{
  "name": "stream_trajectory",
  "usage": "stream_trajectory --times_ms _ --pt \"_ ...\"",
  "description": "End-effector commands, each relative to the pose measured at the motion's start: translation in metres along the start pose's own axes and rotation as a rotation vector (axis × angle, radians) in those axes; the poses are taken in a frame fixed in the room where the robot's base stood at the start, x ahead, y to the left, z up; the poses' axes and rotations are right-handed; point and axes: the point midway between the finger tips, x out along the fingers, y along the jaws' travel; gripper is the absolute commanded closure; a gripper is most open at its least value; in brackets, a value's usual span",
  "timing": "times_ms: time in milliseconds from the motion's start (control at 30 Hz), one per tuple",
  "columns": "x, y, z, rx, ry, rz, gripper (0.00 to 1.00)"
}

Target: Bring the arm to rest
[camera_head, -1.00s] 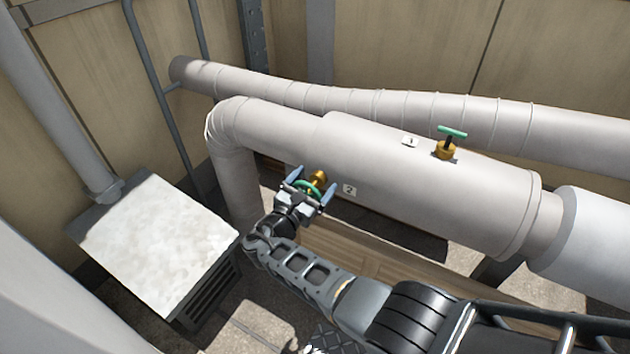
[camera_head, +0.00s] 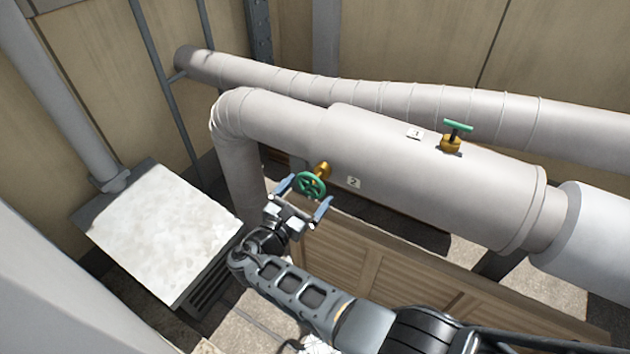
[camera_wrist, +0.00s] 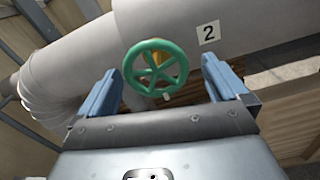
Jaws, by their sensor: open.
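My gripper (camera_head: 301,199) is open, with its two blue-grey fingers apart and nothing held between them. It is just in front of and below a green handwheel valve (camera_head: 311,186) on the large pipe, beside the label "2" (camera_head: 353,182). In the wrist view the green wheel (camera_wrist: 155,68) shows beyond and between the fingertips, apart from them. The arm reaches up from the bottom of the head view, bent at the wrist.
A large pale pipe (camera_head: 430,165) runs across, with a second green-handled valve (camera_head: 455,135) by label "1" on top. A white-topped box (camera_head: 160,235) stands left. A slatted wooden panel (camera_head: 400,285) lies below the pipe. A thinner pipe (camera_head: 400,98) runs behind.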

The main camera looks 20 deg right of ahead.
Motion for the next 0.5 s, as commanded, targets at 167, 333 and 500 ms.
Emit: stream_trajectory --times_ms 167,333,500 --pt "-0.0136 -0.0002 0.0008 0.0 0.001 0.001 0.0" --pt "-0.0148 -0.0004 0.001 0.0 0.0 0.0 0.0" --pt "-0.0146 -0.0002 0.001 0.0 0.0 0.0 0.0"
